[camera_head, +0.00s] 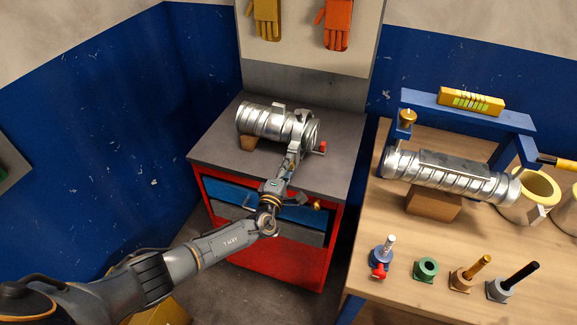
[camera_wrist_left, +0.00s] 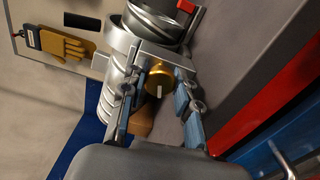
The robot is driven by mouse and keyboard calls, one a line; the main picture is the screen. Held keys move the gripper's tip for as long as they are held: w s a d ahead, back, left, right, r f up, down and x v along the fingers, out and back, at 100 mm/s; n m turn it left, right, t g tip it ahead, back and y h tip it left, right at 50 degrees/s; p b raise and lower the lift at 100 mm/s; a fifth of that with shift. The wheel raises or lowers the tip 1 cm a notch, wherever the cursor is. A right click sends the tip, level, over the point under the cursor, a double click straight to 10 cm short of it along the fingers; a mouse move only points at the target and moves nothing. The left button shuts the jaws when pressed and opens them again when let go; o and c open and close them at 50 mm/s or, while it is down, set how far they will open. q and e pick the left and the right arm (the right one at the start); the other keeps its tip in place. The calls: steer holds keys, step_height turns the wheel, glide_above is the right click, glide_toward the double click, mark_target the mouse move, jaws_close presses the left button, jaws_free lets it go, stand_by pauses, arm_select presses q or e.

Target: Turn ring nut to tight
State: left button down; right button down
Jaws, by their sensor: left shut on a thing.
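The ring nut (camera_wrist_left: 157,76) appears to be the round gold piece with a pale pin at its centre in the left wrist view. My left gripper (camera_head: 294,152) reaches the near side of a silver spiral duct (camera_head: 262,121) on the cabinet. In the left wrist view its two fingers (camera_wrist_left: 163,92) lie on either side of the gold nut, shut on it. In the head view the gripper hides the nut. The duct's ribbed body (camera_wrist_left: 116,92) also shows in the left wrist view. My right gripper is not in view.
A red knob (camera_head: 322,147) sticks out by the duct's right end. The grey cabinet top (camera_head: 222,157) is clear at the front left. The wooden bench (camera_head: 352,281) at right holds another duct (camera_head: 447,174) under a blue frame (camera_head: 462,109), and several small fittings.

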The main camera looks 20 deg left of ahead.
arm_select(q)
steer(key=c, duration=1)
jaws_free()
steer(key=shift+f, duration=0.1)
